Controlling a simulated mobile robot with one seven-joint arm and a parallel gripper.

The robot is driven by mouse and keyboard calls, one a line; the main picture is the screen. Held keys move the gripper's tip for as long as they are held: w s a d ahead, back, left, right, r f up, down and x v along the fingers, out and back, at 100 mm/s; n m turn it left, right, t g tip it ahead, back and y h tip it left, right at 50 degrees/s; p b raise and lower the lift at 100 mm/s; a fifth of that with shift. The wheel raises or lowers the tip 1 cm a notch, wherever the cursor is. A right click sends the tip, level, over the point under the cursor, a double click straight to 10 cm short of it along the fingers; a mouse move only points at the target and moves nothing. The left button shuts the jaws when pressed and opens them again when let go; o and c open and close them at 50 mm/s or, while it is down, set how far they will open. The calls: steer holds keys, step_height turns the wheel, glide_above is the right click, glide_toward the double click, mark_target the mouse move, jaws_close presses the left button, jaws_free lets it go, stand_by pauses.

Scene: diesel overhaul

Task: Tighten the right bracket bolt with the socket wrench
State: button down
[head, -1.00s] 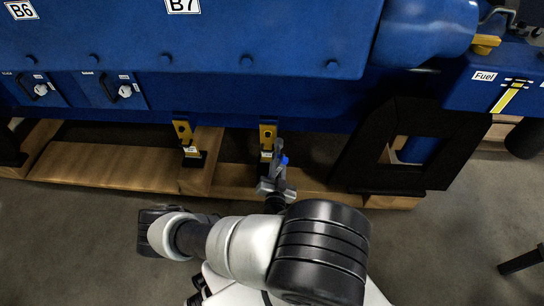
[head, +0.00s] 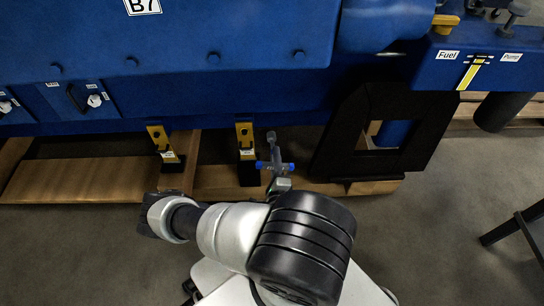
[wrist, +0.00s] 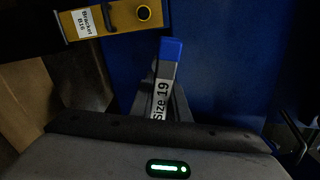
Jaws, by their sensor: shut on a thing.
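The right bracket (head: 245,136) is a yellow plate on a black foot, below the blue engine. In the wrist view a yellow bracket (wrist: 118,17) labelled "Bracket B16" shows a dark round bolt or hole at its right end. My gripper (head: 277,178) is shut on the socket wrench (head: 272,152), to the right of the right bracket. The wrench has a grey head and blue ends; its "Size 19" label and a blue end (wrist: 171,50) show in the wrist view. The wrench appears apart from the bracket.
A second yellow bracket (head: 160,138) stands to the left. A black engine stand (head: 342,140) rises close on the right. Wooden beams (head: 90,180) lie under the engine. A dark stool or table leg (head: 515,224) stands at the far right. Grey floor is clear in front.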

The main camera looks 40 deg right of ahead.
steer(key=w+a+f+m+y, duration=0.1)
steer(key=w+a+f, duration=0.2)
steer(key=a+f, duration=0.1)
steer(key=shift+w+a+f, duration=0.15)
steer(key=shift+a+f, duration=0.1)
steer(key=shift+f, duration=0.25)
steer(key=a+r+n, duration=0.1)
steer(key=r+n+p, duration=0.1)
steer(key=shift+s+a+r+n, duration=0.25)
steer(key=shift+s+a+n, duration=0.1)
steer(key=shift+n, duration=0.05)
steer(key=shift+r+n, duration=0.25)
steer(key=shift+n, duration=0.05)
steer(key=r+n, duration=0.2)
steer(key=n, duration=0.1)
steer(key=shift+d, duration=0.1)
steer(key=shift+w, duration=0.1)
